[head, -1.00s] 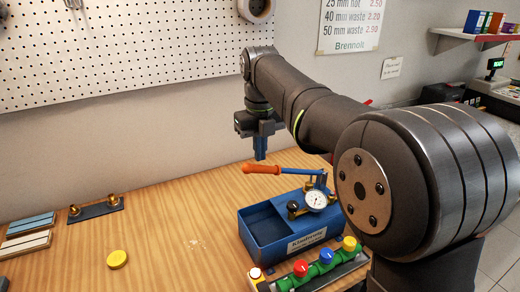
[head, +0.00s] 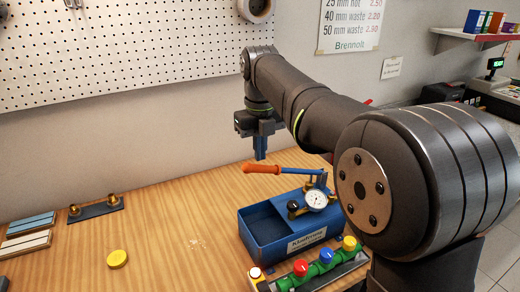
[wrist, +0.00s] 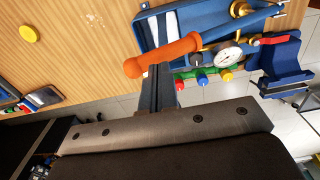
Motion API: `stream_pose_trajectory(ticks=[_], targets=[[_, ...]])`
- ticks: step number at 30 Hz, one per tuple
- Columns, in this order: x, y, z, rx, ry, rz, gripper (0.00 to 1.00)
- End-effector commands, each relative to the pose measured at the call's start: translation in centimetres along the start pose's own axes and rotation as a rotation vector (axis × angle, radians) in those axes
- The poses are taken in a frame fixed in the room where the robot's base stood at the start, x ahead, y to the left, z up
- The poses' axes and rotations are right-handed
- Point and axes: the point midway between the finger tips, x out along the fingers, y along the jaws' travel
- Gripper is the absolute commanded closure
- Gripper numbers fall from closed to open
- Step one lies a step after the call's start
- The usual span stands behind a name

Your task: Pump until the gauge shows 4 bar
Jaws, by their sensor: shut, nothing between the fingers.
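The blue test pump (head: 262,238) stands on the bench, an open trough with a lettered front. Its lever ends in an orange handle (head: 262,168), raised a little above level over the trough. The round white gauge (head: 316,200) sits on the pump's right part; it also shows in the wrist view (wrist: 229,54). Its needle is too small to read. My gripper (head: 260,156) points down with its fingers shut and empty. The fingertips are just above the orange handle (wrist: 165,55); I cannot tell whether they touch it.
A green manifold (head: 318,268) with red, blue and yellow caps stands in front of the pump. A yellow disc (head: 117,259) lies on the bench at left. A dark plate with brass fittings (head: 95,209) and tile-like strips (head: 28,233) lie farther left. The bench between is clear.

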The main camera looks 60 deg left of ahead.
Motion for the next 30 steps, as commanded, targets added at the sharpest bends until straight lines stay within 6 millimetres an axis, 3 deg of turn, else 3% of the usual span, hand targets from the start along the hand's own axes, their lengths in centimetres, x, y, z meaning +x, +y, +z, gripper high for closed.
stream_pose_trajectory(ticks=[14, 30], targets=[[0.2, 0.0, 0.0, 0.000, 0.001, 0.000, 1.00], [6.9, 1.1, 0.0, 0.000, 0.004, 0.000, 1.00]])
